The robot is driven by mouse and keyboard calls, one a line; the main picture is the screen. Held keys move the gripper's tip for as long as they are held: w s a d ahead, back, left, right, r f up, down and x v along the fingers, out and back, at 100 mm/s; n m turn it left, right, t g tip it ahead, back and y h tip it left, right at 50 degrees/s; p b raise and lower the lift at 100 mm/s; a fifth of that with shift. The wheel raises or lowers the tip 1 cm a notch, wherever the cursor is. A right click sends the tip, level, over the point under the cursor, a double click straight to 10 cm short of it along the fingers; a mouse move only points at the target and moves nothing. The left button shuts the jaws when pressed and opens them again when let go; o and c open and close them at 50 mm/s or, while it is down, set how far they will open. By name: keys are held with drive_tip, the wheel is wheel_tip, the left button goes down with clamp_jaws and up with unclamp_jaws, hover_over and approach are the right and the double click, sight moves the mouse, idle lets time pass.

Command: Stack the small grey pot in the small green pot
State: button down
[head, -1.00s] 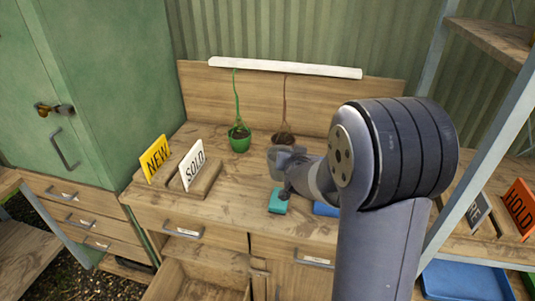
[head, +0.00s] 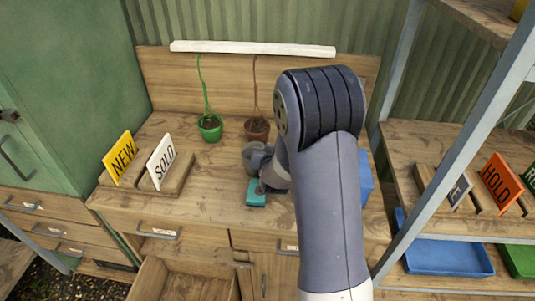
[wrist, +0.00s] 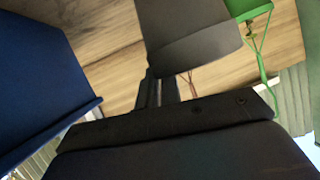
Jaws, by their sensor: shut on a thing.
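A green pot also shows at the top right of the wrist view (wrist: 243,8), partly cut off.
A teal block (head: 256,194) lies at the front. NEW (head: 121,156) and SOLD (head: 161,161) signs stand left. A blue object (head: 366,180) is partly hidden by my arm. Shelving (head: 420,215) stands right.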

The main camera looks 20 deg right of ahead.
drive_tip(key=shift+f, duration=0.8)
drive_tip(key=shift+f, duration=0.2)
drive_tip(key=c, duration=1.6)
unclamp_jaws()
drive_tip(key=shift+r, duration=0.1)
drive_tip(key=shift+r, duration=0.1)
